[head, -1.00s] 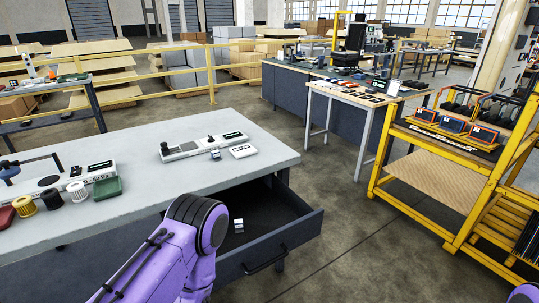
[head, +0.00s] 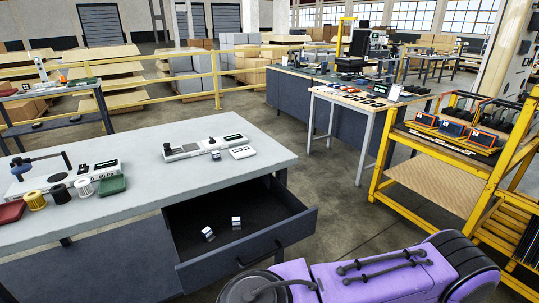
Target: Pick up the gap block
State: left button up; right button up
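Two small white-and-grey blocks lie in the open drawer (head: 262,205) under the grey workbench (head: 130,212). One block (head: 208,234) is on the left and appears tilted; the other block (head: 236,223) is to its right, apart from it. A third small block (head: 216,155) sits on the bench top beside a long white-and-grey device (head: 200,148). The frames do not show which of these is the gap block. A purple arm of mine crosses the bottom right, in front of the drawer. Neither gripper is in view.
A white card-like plate (head: 242,152) lies by the device. A yellow rack (head: 440,150) stands at right. The bench's middle front is clear.

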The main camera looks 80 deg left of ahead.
aim_at(216, 156)
jog(key=k, duration=1.45)
jog(key=u, duration=1.3)
